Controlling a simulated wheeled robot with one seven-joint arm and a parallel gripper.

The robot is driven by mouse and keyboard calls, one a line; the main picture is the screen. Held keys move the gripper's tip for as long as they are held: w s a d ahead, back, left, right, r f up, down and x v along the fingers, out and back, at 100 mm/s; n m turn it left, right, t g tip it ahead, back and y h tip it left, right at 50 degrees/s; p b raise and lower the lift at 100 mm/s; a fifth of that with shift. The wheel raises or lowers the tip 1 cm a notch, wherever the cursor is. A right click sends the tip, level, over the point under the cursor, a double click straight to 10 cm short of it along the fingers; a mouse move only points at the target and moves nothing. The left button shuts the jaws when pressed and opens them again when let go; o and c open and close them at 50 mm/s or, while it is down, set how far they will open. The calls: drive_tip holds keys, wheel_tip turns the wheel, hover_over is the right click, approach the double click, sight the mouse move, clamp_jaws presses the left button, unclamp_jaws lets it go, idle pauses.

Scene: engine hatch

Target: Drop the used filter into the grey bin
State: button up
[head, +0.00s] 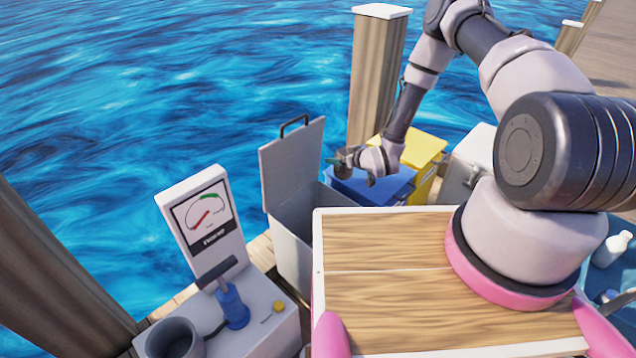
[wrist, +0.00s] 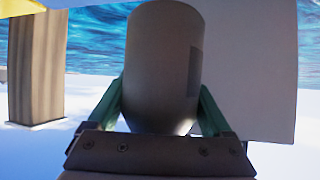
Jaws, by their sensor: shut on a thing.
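The used filter (wrist: 162,60) is a dark grey cylinder. It fills the middle of the wrist view, clamped between the green fingers of my gripper (wrist: 160,112). In the head view my gripper (head: 347,160) is small, beside and to the right of the grey bin's raised lid, and appears over the blue box. The filter is hard to make out there. The grey bin (head: 292,245) stands with its lid (head: 292,165) open and upright. Its inside is mostly hidden. The lid also shows as a flat grey panel (wrist: 250,70) behind the filter in the wrist view.
A blue box (head: 365,188) and a yellow box (head: 424,150) stand right of the grey bin, with a whitish box (head: 468,160) beyond. A wooden post (head: 374,75) rises behind. A gauge stand (head: 205,225) is at left. Water lies beyond the dock.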

drive_tip(key=s+a+f+n+g+y, duration=0.1)
drive_tip(key=s+a+f, duration=0.1)
drive_tip(key=f, duration=0.5)
drive_tip(key=s+a+f+n+y, duration=0.1)
drive_tip(key=s+a+f, duration=0.1)
drive_tip(key=a+f, duration=0.3)
drive_tip(key=shift+s+f+n+g, duration=0.15)
drive_tip(key=shift+f+n+g, duration=0.25)
drive_tip(key=shift+f, duration=0.6)
drive_tip(key=shift+a, duration=0.1)
drive_tip(key=o, duration=1.5)
drive_tip(key=shift+s, duration=0.1)
drive_tip(key=v, duration=1)
drive_tip(key=shift+s+d+r, duration=0.1)
drive_tip(key=shift+s+d, duration=0.05)
drive_tip(key=shift+d, duration=0.15)
